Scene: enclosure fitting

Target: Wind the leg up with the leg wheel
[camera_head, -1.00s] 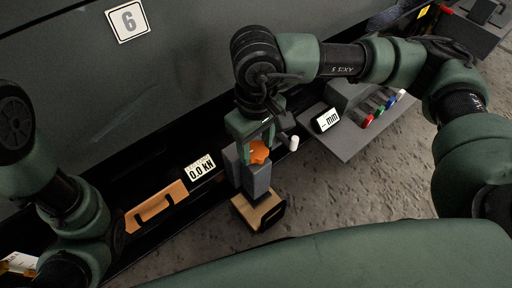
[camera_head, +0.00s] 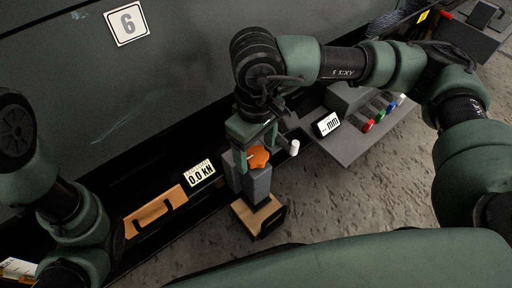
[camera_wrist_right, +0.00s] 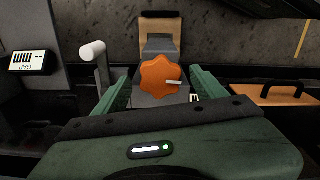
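The leg wheel (camera_head: 258,158) is an orange lobed knob on top of a grey leg block (camera_head: 257,185). In the right wrist view the wheel (camera_wrist_right: 165,78) has a white pointer mark toward the right. My right gripper (camera_head: 256,149) is over the wheel with one green finger on each side. In the right wrist view the fingers of my right gripper (camera_wrist_right: 163,85) stand apart, and a gap seems to show beside the wheel; contact cannot be made out. The leg stands above a wooden block (camera_head: 258,214). My left arm shows at the left, its gripper out of view.
A display reading 0.0 kN (camera_head: 200,173) and a wooden handled plate (camera_head: 152,212) are left of the leg. A white-tipped lever (camera_head: 293,147) is close on its right. Beyond it are a mm display (camera_head: 326,124) and a grey shelf (camera_head: 350,150) with coloured pieces.

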